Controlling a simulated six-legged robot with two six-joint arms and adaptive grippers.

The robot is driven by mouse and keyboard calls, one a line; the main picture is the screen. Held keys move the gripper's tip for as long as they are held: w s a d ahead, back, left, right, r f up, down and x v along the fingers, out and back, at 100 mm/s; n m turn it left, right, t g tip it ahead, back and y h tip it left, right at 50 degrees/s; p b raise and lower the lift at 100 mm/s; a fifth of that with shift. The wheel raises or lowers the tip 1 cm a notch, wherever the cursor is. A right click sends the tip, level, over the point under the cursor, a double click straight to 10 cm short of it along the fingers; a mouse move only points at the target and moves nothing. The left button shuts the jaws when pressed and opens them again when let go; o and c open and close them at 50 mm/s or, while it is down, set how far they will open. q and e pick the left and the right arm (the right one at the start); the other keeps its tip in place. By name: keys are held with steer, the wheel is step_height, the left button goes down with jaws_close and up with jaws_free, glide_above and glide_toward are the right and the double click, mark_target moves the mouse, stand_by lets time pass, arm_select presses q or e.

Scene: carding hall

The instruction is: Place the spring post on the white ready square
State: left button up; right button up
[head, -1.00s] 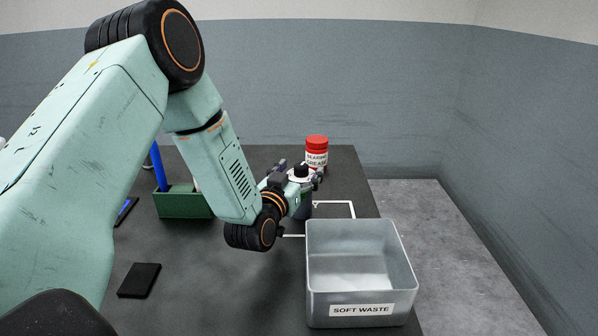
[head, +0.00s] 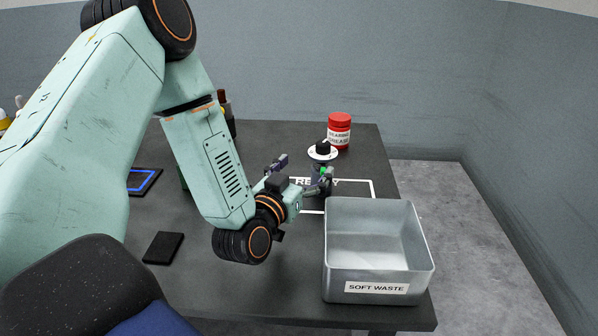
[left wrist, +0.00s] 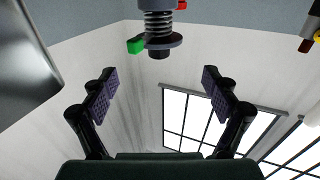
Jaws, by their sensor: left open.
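The spring post (head: 322,153) has a white disc and a black knob on top. It stands upright in the head view, at the white ready square (head: 373,188). Its foot is hidden behind my gripper, so I cannot tell exactly where it rests. My left gripper (head: 302,175) is open, with its fingers spread on the near side of the post. In the left wrist view the post's coil spring (left wrist: 158,24) and dark collar show beyond the open, empty fingers (left wrist: 160,92). My right gripper is not in view.
The metal SOFT WASTE bin (head: 345,276) stands close in front of the square. A red-lidded grease jar (head: 340,128) stands behind the post. A black pad (head: 163,248) and a blue-bordered pad (head: 143,181) lie to the left. The table's right edge is near.

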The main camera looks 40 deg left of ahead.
mark_target(322, 143)
arm_select(q)
steer(key=s, duration=0.2)
steer(key=shift+s+d, duration=0.25)
steer(key=shift+s, duration=0.15)
steer(key=shift+w, duration=0.1)
steer(key=w, duration=0.3)
steer(key=w+a, duration=0.1)
steer(key=w, duration=0.3)
steer(key=w+a+b, duration=0.1)
steer(key=w, duration=0.3)
steer(key=shift+w, duration=0.25)
steer(key=shift+w+r, duration=0.2)
steer(key=shift+r, duration=0.9)
steer(key=shift+s+r+p, duration=0.2)
steer(key=shift+r+p, duration=0.15)
steer(key=shift+r, duration=0.5)
steer(key=shift+f, duration=0.1)
steer(key=shift+w+f, duration=0.1)
steer(key=shift+w, duration=0.05)
